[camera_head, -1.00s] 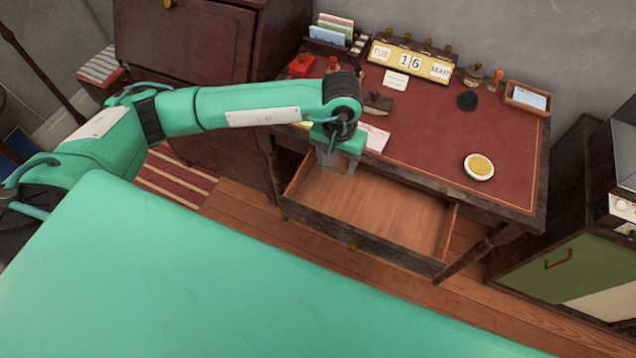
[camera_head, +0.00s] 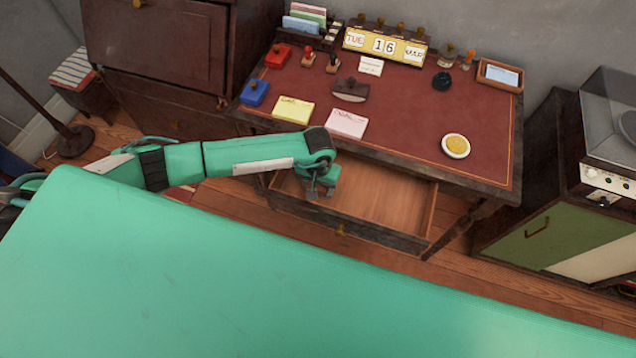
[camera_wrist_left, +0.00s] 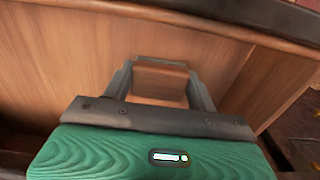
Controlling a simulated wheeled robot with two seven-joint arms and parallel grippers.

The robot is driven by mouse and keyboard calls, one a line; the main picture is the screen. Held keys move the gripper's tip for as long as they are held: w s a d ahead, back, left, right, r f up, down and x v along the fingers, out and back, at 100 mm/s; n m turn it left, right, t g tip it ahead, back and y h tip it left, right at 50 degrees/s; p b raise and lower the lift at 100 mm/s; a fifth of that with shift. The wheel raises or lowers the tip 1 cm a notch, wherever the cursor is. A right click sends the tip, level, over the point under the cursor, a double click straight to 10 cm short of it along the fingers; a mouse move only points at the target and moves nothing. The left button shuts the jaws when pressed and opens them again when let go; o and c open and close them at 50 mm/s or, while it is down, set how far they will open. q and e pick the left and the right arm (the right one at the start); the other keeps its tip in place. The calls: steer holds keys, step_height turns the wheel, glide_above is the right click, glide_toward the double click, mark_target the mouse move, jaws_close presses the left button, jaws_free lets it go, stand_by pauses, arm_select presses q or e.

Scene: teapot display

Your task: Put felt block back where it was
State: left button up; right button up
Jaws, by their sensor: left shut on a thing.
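My left gripper (camera_head: 318,192) is at the left end of the open desk drawer (camera_head: 342,236), low at its opening. In the left wrist view the gripper (camera_wrist_left: 160,85) is shut on a small brown block, which I take to be the felt block (camera_wrist_left: 160,76). The block sits between the two grey fingers, with the drawer's wooden inside (camera_wrist_left: 60,55) around it. I cannot tell whether the block touches the drawer floor. The block is too hidden to make out in the head view. My right gripper is not in view.
The red-topped desk (camera_head: 400,120) holds yellow notes (camera_head: 293,110), pink notes (camera_head: 346,123), a brown rocker-like piece (camera_head: 350,90), a calendar (camera_head: 385,45) and a round yellow-and-white dish (camera_head: 455,146). The drawer's middle and right are bare. A green-doored cabinet (camera_head: 530,230) stands right.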

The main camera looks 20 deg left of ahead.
arm_select(q)
steer(key=shift+f, duration=0.15)
steer(key=o, duration=1)
steer(key=shift+c, duration=0.2)
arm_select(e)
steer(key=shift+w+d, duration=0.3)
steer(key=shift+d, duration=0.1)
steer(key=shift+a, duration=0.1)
